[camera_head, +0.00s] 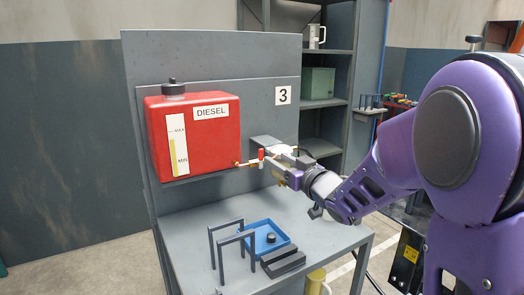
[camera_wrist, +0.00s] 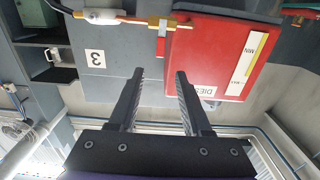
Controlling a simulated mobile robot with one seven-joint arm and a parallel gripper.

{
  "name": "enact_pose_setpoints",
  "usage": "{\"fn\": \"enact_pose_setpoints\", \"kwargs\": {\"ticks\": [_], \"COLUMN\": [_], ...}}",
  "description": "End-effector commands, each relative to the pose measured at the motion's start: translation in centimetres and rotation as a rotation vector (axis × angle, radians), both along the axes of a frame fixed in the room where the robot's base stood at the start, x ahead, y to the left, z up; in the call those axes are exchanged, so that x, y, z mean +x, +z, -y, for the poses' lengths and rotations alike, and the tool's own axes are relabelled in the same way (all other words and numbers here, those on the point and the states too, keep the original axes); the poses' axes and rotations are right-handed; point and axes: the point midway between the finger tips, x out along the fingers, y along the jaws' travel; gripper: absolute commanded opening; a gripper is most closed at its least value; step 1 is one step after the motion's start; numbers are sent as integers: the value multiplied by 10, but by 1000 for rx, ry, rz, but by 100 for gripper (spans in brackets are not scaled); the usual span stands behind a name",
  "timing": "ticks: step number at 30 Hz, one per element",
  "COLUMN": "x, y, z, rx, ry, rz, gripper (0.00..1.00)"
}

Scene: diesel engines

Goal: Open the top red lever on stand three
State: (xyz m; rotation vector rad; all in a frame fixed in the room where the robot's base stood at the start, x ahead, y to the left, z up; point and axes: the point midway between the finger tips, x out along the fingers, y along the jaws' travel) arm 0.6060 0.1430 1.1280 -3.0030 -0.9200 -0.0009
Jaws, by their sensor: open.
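Stand three is a grey panel with a white sign "3" (camera_head: 283,95), and the sign also shows in the wrist view (camera_wrist: 95,58). A red diesel tank (camera_head: 206,135) is mounted on it. A brass line (camera_head: 245,163) leaves the tank's lower right and carries a small red lever (camera_head: 261,153). In the wrist view the red lever (camera_wrist: 160,46) hangs from the brass fitting (camera_wrist: 163,23), beside the tank. My gripper (camera_wrist: 159,78) is open and empty, its fingers pointing at the lever, which appears between and beyond the tips. My gripper (camera_head: 280,161) partly hides the line in the head view.
Below the tank, the stand's table (camera_head: 195,240) holds a blue tray (camera_head: 256,228) with a dark round part, dark grey frames (camera_head: 232,245) and a stepped block (camera_head: 283,262). Shelves (camera_head: 325,102) stand behind at right. The table's left front is clear.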

Motion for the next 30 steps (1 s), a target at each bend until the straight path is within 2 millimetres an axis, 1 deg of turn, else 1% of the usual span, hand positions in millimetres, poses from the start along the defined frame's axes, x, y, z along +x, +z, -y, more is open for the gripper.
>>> {"fn": "enact_pose_setpoints", "kwargs": {"ticks": [1, 6, 9, 13, 18, 27, 29, 30], "x": [10, 40, 56, 71, 81, 82, 82, 82], "y": [-1, -1, -1, -1, -1, 0, 0, 0], "z": [-8, -28, -39, -48, -55, -55, -55, -55], "rx": [0, -1, -1, -1, -1, -1, -1, -1], "ry": [4, 2, 2, 1, 0, -1, -1, -1], "rz": [0, 0, -1, -1, -1, -1, -1, -1], "gripper": [49, 49, 49, 49, 49, 49, 38, 31]}}
